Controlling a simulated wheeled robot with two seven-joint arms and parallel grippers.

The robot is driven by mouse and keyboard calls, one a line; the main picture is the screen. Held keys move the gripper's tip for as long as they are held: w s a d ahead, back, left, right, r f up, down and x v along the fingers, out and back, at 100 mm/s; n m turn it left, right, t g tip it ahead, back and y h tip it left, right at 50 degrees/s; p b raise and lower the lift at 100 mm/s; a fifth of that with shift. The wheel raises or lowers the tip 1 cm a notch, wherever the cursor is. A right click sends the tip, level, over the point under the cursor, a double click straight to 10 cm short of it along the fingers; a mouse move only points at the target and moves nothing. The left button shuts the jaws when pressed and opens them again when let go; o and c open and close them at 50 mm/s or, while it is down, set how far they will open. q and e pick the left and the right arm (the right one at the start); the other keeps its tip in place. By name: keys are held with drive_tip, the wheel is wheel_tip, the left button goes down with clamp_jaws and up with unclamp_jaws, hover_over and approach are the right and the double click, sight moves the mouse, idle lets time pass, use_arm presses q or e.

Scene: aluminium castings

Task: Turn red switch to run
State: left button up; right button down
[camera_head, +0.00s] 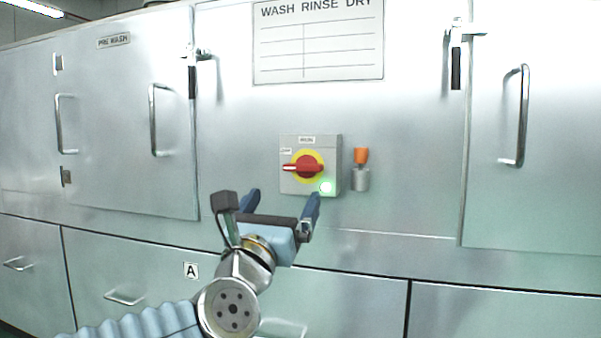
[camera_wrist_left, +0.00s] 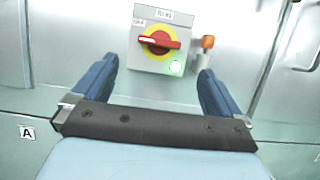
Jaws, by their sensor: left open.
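The red switch (camera_head: 306,167) is a rotary handle on a yellow disc, on a grey box fixed to the metal cabinet front. Its handle lies about horizontal, with a white mark at its left end. A green light (camera_head: 327,187) glows at the box's lower right. The switch also shows in the left wrist view (camera_wrist_left: 160,40), ahead of and between the fingers. My left gripper (camera_head: 282,203) is open and empty, below and in front of the box, apart from the switch. It also shows in the left wrist view (camera_wrist_left: 158,88). My right gripper is not in view.
An orange-topped metal fitting (camera_head: 361,170) sticks out just right of the box. Door handles (camera_head: 518,115) and latches (camera_head: 456,55) project from the cabinet. A wash-rinse-dry chart (camera_head: 318,42) hangs above. The panel around the box is otherwise mostly bare.

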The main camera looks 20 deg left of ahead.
sight(301, 169)
use_arm(q)
drive_tip(key=p+x, duration=0.3)
drive_tip(key=x, duration=0.8)
drive_tip(key=shift+w, duration=0.2)
